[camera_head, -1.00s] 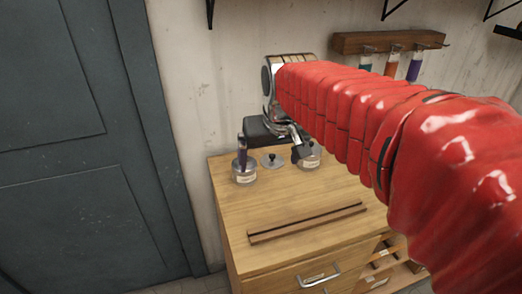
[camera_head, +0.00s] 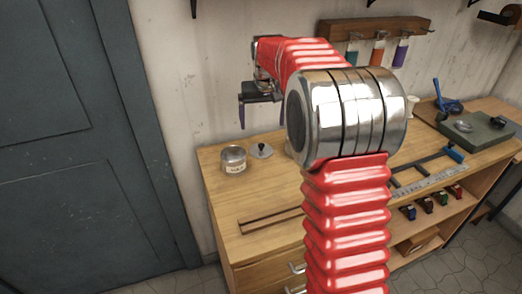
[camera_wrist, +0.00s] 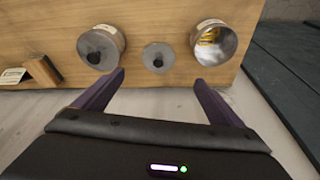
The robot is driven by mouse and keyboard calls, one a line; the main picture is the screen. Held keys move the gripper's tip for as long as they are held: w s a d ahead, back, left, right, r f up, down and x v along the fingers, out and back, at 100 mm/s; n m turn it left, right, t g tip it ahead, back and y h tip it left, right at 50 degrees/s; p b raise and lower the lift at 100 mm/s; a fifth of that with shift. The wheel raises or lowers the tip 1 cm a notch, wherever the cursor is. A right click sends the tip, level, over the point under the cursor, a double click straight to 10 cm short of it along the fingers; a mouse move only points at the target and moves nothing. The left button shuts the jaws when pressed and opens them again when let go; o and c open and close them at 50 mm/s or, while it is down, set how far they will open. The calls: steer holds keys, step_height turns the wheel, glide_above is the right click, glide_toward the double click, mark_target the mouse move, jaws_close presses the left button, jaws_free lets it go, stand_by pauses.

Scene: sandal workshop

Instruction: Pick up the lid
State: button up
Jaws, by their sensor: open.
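The lid (camera_head: 262,150), a small grey disc with a dark knob, lies flat on the wooden cabinet top. It also shows in the wrist view (camera_wrist: 158,57), between two jars. An open jar (camera_head: 234,160) stands beside it on the left in the head view; in the wrist view this jar (camera_wrist: 213,43) is on the right, with yellow and white showing inside. A second jar (camera_wrist: 101,47) with a dark knob on top is on the left there, mostly hidden by my arm in the head view. My gripper (camera_wrist: 158,78) is open and empty, apart from the lid; its purple fingers point downwards.
A wooden strip (camera_head: 268,221) lies towards the cabinet's front. The wall (camera_head: 190,90) is close behind, with a tube rack (camera_head: 380,30) above. A dark door (camera_head: 70,140) is at the left. Tools and a grey-green block (camera_head: 478,131) lie on the right bench.

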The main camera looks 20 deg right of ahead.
steer(key=shift+w+d+f, duration=0.1)
steer(key=shift+w+f, duration=0.05)
steer(key=shift+w, duration=0.05)
glide_above(262, 145)
steer(key=s, duration=0.2)
steer(key=f, duration=0.8)
steer(key=shift+w+a, duration=0.1)
steer(key=shift+a, duration=0.3)
steer(key=shift+f, duration=0.15)
steer(key=shift+x, duration=2.6)
steer(key=shift+w+d, duration=0.1)
steer(key=shift+d, duration=0.05)
steer(key=shift+c, duration=0.2)
